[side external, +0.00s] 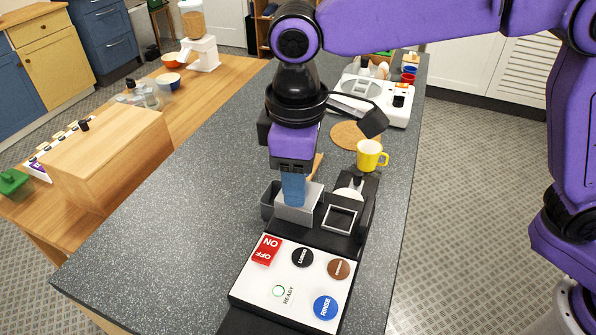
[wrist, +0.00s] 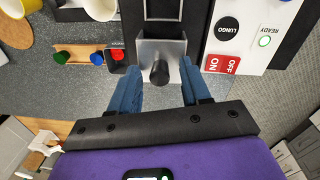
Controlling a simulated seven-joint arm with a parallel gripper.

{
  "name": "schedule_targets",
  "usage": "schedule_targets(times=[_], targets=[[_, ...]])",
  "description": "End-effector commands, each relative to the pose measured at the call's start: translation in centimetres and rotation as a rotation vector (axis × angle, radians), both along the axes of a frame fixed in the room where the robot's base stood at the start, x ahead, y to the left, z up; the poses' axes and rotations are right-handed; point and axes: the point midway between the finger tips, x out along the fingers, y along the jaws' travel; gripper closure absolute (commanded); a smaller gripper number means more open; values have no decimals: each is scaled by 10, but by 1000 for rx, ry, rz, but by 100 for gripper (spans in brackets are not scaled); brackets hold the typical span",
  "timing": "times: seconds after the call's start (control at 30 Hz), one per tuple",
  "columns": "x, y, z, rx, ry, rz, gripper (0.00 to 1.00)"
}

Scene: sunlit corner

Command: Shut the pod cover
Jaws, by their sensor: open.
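The pod cover looks to be the light grey block (side external: 297,211) on the black coffee machine (side external: 357,240). It sits beside a square silver frame (side external: 340,219) with a dark inside, and does not lie over it. In the wrist view the grey block (wrist: 149,46) carries a dark round knob (wrist: 159,72). My gripper (side external: 293,190) is right above the block in the side view. Its blue fingers are open, one on each side of the knob in the wrist view (wrist: 159,78). I cannot tell whether they touch the block.
The white panel (side external: 303,268) holds several buttons and a ready light. Past the machine stand a yellow mug (side external: 371,155), a round cork mat (side external: 350,136) and a white appliance (side external: 385,98). The grey counter (side external: 190,190) to the left is clear. A wooden box (side external: 110,150) stands further left.

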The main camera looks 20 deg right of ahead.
Motion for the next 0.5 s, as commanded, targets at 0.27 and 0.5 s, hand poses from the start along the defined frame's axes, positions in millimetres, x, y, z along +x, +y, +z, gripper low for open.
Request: schedule_targets(times=[0.27,0.5], targets=[[0,0,0,-1,1,0,100],[-6,-5,1,-2,1,1,100]])
